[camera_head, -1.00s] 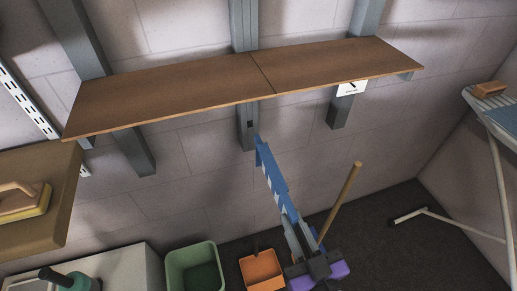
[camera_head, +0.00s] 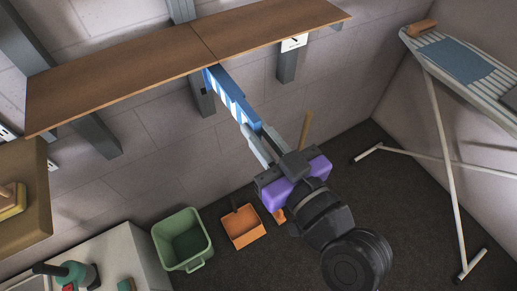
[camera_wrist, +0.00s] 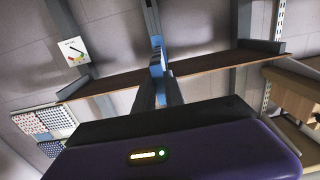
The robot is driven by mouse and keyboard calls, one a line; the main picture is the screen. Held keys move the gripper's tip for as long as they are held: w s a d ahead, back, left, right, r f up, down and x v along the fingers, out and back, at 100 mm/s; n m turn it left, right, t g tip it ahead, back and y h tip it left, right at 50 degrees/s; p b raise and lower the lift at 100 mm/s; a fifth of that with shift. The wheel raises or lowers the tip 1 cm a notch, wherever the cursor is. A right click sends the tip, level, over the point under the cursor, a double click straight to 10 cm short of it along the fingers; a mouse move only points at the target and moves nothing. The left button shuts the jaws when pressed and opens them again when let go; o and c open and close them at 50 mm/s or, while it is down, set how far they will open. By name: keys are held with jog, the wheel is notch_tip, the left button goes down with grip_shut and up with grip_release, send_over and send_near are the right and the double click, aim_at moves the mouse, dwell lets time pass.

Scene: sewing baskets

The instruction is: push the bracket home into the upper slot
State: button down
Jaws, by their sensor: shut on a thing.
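The bracket (camera_head: 232,99) is a long blue bar with white stripes along its side. My gripper (camera_head: 262,138) is shut on its near end. Its far end points up and away, right at the front edge of the brown shelf (camera_head: 120,78), in front of the middle grey upright (camera_head: 203,101). A dark slot (camera_head: 204,91) shows in that upright, just below and left of the bracket's tip. The upper slot is not visible, and I cannot tell whether the tip touches the upright. The wrist view shows the bracket (camera_wrist: 157,55) end-on, between my fingers (camera_wrist: 160,92).
Below stand a green bin (camera_head: 184,240) and an orange dustpan (camera_head: 242,228). An ironing board (camera_head: 470,75) stands at right, a brown cabinet (camera_head: 35,215) at left. The air right of the bracket is clear.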

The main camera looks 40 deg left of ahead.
aim_at(230, 90)
jog(key=shift+d+r, duration=0.1)
jog(key=shift+r, duration=0.85)
jog(key=shift+p+x, duration=0.7)
jog(key=shift+x, duration=2.45)
jog(key=shift+b+x, duration=0.5)
jog(key=shift+x, duration=1.85)
jog(key=c, duration=1.3)
grip_release()
jog(key=shift+r, duration=0.15)
jog(key=shift+d, duration=0.1)
